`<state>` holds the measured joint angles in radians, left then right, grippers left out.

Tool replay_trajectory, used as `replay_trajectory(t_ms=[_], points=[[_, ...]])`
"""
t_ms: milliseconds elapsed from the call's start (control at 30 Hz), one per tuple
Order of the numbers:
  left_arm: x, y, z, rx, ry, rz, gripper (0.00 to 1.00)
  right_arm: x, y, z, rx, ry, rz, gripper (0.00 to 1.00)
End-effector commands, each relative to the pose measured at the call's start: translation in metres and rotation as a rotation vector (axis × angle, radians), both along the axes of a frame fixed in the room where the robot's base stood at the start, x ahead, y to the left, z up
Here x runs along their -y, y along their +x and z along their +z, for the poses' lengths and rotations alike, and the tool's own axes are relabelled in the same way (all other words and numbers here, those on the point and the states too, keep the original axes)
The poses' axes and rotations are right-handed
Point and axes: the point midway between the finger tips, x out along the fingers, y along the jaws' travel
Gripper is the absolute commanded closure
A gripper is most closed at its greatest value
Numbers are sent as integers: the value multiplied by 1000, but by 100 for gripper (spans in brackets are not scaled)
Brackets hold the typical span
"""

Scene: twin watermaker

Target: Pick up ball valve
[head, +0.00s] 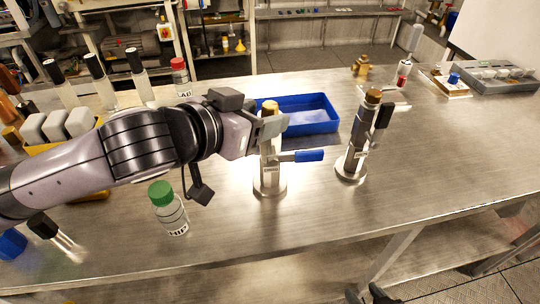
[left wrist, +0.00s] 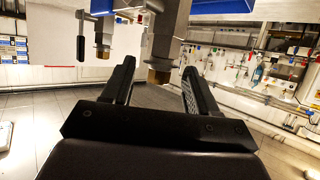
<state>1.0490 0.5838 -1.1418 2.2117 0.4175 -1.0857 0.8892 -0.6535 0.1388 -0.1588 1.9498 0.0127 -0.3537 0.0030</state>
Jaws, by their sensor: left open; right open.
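Two ball valves stand upright on round bases on the steel bench. The blue-handled valve (head: 270,165) has a brass top, and its handle points right. The black-handled valve (head: 357,145) stands to its right. My left gripper (head: 270,127) is open at the upper part of the blue-handled valve. In the left wrist view, the valve's brass end (left wrist: 160,72) shows between the spread fingers of the left gripper (left wrist: 160,85); contact cannot be made out. The black-handled valve (left wrist: 103,30) is off to the side there. Dark tips at the bottom edge appear to be my right gripper (head: 367,294), open and empty.
A blue tray (head: 318,128) lies just behind the valves. A green-capped bottle (head: 169,210) stands left of the blue-handled valve. Several black-capped tubes (head: 100,80) and a red-capped bottle (head: 181,78) are at the left. The bench's right front is clear.

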Motion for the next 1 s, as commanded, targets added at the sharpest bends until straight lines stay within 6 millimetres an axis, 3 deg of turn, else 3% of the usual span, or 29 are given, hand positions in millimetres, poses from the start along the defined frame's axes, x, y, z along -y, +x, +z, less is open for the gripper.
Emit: replay_trajectory(t_ms=[400, 700, 733, 900, 1000], points=[[26, 33, -23, 1, 2, 0, 42, 0, 0, 4, -1, -1, 1, 50], [28, 35, -24, 1, 1, 1, 42, 0, 2, 5, 2, -1, 1, 50], [28, 35, -25, 1, 1, 1, 48, 0, 2, 5, 2, -1, 1, 50], [28, 35, -24, 1, 1, 1, 100, 0, 2, 5, 3, -1, 1, 50], [28, 35, -25, 1, 1, 1, 100, 0, 2, 5, 3, -1, 1, 50]])
